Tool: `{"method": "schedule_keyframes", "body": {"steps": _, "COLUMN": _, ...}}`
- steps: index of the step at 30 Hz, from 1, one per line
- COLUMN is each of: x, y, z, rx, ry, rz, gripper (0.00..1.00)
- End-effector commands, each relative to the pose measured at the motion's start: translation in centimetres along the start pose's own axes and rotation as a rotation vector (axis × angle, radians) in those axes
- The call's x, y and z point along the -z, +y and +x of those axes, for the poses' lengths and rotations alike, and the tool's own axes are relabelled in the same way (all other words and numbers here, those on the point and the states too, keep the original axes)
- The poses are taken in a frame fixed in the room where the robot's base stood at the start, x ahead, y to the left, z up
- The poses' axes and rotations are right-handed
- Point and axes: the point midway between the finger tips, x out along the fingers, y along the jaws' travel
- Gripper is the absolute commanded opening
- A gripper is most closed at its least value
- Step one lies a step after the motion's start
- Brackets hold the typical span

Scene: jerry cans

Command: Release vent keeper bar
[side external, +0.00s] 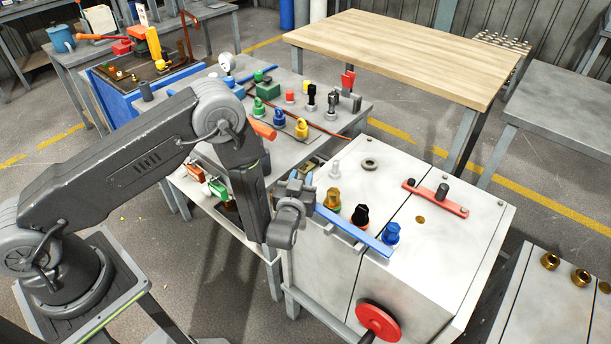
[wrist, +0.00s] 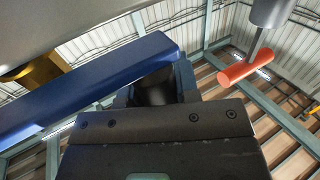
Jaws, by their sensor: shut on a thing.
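The long blue bar (side external: 355,229), which I take as the keeper bar, lies slantwise over the front part of the white cabinet top, in front of a row of valve caps. Its left end is at my gripper (side external: 303,191), which is shut on it. In the wrist view the blue bar (wrist: 90,92) runs from the lower left up to the jaws of my gripper (wrist: 155,88). The exact contact between jaws and bar is partly hidden by the dark gripper body.
Brass (side external: 333,199), black (side external: 360,215) and blue (side external: 391,233) caps stand close behind the bar. A red bar (side external: 436,199) with a black knob lies further right. A red handwheel (side external: 378,322) is on the cabinet front. A cluttered grey bench (side external: 340,122) stands behind.

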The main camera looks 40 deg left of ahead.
Motion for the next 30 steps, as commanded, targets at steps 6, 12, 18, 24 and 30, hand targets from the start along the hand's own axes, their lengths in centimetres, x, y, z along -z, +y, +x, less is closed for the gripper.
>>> {"method": "schedule_keyframes", "body": {"steps": 6, "x": 0.0, "y": -1.1, "z": -2.1, "rx": -0.002, "ry": -0.002, "rz": 0.0, "gripper": 0.0}}
{"method": "schedule_keyframes", "body": {"steps": 12, "x": -0.1, "y": -1.2, "z": -2.3, "rx": -0.002, "ry": -0.001, "rz": 0.001, "gripper": 0.0}}
{"method": "schedule_keyframes", "body": {"steps": 18, "x": -0.1, "y": -1.1, "z": -2.2, "rx": -0.002, "ry": -0.001, "rz": 0.001, "gripper": 0.43}}
{"method": "schedule_keyframes", "body": {"steps": 24, "x": 0.0, "y": -1.1, "z": -2.2, "rx": -0.002, "ry": -0.001, "rz": 0.0, "gripper": 0.55}}
{"method": "schedule_keyframes", "body": {"steps": 30, "x": 0.0, "y": -1.1, "z": -2.3, "rx": -0.002, "ry": -0.001, "rz": 0.0, "gripper": 0.55}}
